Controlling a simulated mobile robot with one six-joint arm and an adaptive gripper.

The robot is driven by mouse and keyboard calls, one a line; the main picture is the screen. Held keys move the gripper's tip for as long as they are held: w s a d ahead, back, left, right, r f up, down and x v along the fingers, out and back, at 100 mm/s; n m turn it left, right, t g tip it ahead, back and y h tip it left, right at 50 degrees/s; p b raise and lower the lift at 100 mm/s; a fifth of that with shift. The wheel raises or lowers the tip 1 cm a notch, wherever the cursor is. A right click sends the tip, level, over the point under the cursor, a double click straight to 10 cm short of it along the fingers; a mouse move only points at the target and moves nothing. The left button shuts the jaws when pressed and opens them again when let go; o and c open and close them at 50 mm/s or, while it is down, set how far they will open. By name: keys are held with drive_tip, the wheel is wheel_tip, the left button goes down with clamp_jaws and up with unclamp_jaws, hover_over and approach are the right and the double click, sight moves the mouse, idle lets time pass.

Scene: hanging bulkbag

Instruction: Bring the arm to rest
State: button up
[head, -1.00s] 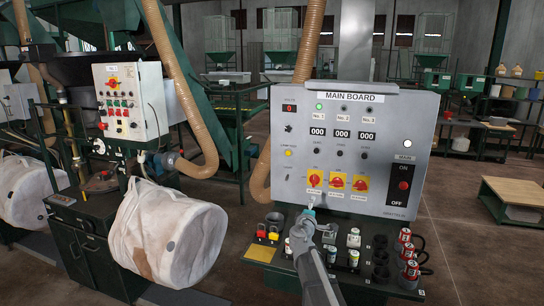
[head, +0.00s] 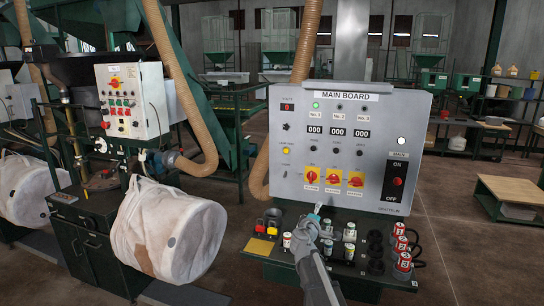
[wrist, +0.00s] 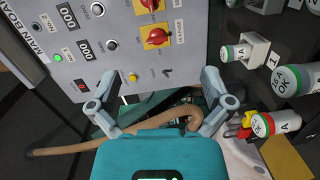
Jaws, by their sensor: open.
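My gripper (head: 316,213) is in front of the lower part of the main board (head: 379,149) in the head view, just above the shelf of plugs. In the wrist view my gripper (wrist: 160,95) is open, its two fingers spread wide with nothing between them. The main board (wrist: 100,50) shows tilted there, with yellow rotary switches, a lit yellow lamp (wrist: 133,77) and a lit green lamp (wrist: 57,58). The fingers appear apart from the board.
Below the board, a shelf (head: 277,262) holds several labelled cylinders and red numbered plugs (head: 400,244). A white bulk bag (head: 168,234) hangs at left beside a green machine with its own control box (head: 131,101). A low wooden table (head: 512,194) stands at right; floor between is clear.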

drive_tip(key=s+d+f+m+g, duration=0.4)
drive_tip(key=s+f+m+g, duration=0.1)
drive_tip(key=s, duration=0.3)
drive_tip(key=s+d+f+m+g, duration=0.4)
drive_tip(key=s+f, duration=0.1)
drive_tip(key=s, duration=0.2)
drive_tip(key=s+a+f+m+g+y+p, duration=0.1)
drive_tip(key=s+a+f+g+y, duration=0.2)
drive_tip(key=s, duration=0.6)
drive_tip(key=s+a+f+m+g+y, duration=0.2)
drive_tip(key=s+a+g+y, duration=0.1)
drive_tip(key=s, duration=0.6)
drive_tip(key=shift+a+f+g+y+p, duration=0.35)
drive_tip(key=shift+a+f+g+y, duration=0.05)
drive_tip(key=shift+a+g, duration=0.15)
